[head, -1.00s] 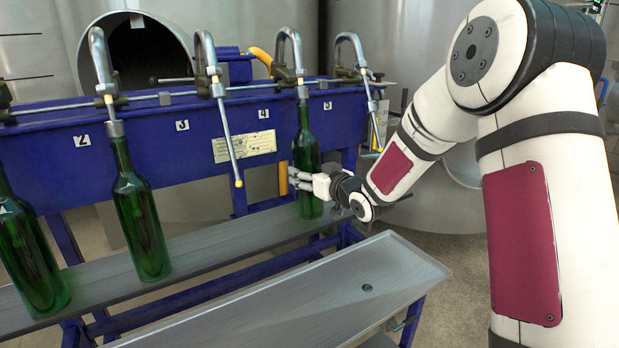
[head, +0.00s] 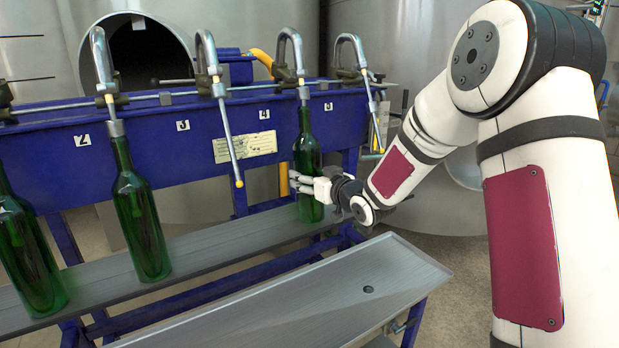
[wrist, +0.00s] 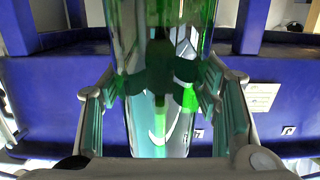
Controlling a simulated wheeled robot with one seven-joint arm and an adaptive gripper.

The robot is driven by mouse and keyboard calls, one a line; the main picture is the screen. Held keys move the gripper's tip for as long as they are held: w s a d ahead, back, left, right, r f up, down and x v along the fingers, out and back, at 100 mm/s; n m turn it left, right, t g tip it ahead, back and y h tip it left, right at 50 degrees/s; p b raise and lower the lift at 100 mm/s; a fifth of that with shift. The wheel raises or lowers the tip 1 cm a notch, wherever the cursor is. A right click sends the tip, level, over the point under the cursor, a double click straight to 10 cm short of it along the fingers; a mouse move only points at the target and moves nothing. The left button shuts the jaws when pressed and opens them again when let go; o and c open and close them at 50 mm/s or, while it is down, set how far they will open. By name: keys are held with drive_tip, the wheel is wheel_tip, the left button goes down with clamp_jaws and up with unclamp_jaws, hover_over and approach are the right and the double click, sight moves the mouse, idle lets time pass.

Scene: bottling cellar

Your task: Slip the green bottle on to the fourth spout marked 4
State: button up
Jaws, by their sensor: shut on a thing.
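The green bottle (head: 307,160) stands upright beneath the spout (head: 303,92) by the label 4 (head: 264,114). Its mouth lines up with the spout's lower end, and the two look in contact; how far the spout sits inside cannot be told. My gripper (head: 307,187) is shut on the lower body of the bottle, coming from the right. In the wrist view the green bottle (wrist: 165,60) fills the space between the two finger pads of my gripper (wrist: 165,100). The bottle's base is close to the grey shelf (head: 215,250); whether it touches cannot be told.
Another green bottle (head: 140,215) hangs or stands under the spout by label 2, and a further one (head: 28,255) is at far left. The spout by label 3 (head: 215,75) has a long lever hanging. A metal tray (head: 300,295) lies in front.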

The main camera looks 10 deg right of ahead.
drive_tip(key=shift+f+b, duration=0.5)
drive_tip(key=shift+f, duration=0.05)
idle(0.4)
drive_tip(key=o, duration=1.7)
drive_tip(key=shift+c, duration=0.2)
drive_tip(key=shift+s, duration=0.1)
drive_tip(key=shift+f, duration=0.15)
drive_tip(key=shift+s, duration=0.1)
